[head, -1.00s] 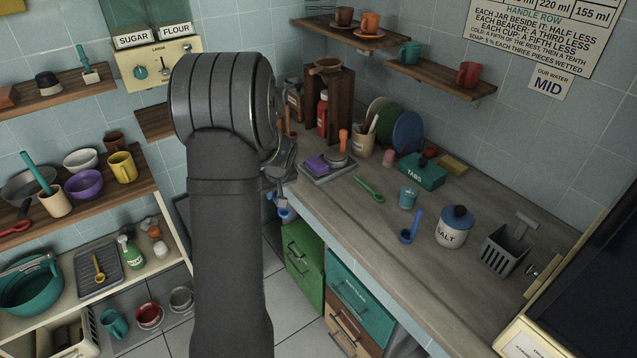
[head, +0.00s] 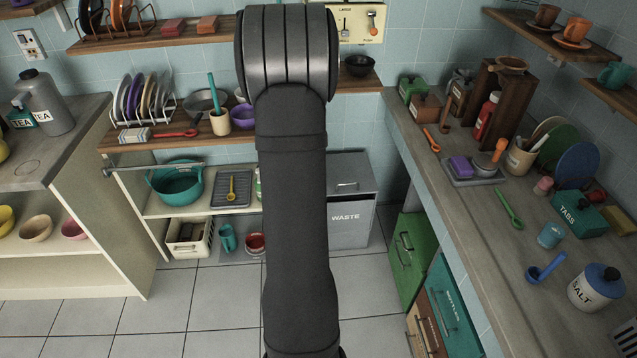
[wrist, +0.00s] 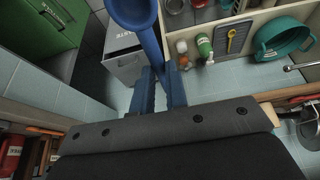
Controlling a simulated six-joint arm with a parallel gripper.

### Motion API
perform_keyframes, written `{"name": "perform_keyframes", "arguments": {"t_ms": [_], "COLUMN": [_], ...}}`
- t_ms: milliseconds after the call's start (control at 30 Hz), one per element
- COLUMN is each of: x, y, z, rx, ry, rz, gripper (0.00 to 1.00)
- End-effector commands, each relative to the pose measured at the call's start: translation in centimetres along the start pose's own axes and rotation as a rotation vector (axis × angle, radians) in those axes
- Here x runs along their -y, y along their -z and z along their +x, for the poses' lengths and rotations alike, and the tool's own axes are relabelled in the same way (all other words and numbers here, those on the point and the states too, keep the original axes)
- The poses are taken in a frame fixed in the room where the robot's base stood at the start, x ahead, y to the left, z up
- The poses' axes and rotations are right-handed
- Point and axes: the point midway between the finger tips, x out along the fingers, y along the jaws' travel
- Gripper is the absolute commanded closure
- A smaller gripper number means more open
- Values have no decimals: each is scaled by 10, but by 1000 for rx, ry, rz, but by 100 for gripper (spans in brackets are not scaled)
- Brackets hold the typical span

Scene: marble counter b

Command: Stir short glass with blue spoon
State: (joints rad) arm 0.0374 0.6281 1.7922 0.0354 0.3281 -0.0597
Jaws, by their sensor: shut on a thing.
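My gripper (wrist: 159,90) shows in the wrist view, its two blue fingers shut on a blue spoon (wrist: 150,42). The spoon's rounded bowl reaches the top edge of that view. In the head view my gripper and the held spoon are hidden behind my arm. A small light-blue glass (head: 551,235), which looks like the short glass, stands upright on the counter at the right, well apart from my arm. Its contents are too small to tell. Another blue scoop-like spoon (head: 545,268) lies on the counter in front of it.
A salt jar (head: 595,288), a teal tabs box (head: 580,214) and a green spoon (head: 509,207) are near the glass. A waste bin (head: 347,217) stands beyond my arm. Shelves with bowls and plates line the back wall. The tiled floor (head: 215,300) at left is clear.

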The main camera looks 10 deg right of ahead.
Motion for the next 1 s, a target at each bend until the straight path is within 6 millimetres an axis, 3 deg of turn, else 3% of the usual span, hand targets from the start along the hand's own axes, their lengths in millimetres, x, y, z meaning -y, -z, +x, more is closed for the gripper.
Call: {"name": "perform_keyframes", "arguments": {"t_ms": [167, 433, 567, 767, 1000], "x": [19, -15, -42, -102, -215], "y": [-5, 11, 22, 41, 58], "z": [0, 1, 1, -2, -18], "rx": [0, -61, -106, -205, -377], "ry": [4, -21, -42, -93, -208], "rz": [-11, 45, 84, 166, 298], "gripper": [100, 100, 100, 100, 100]}}
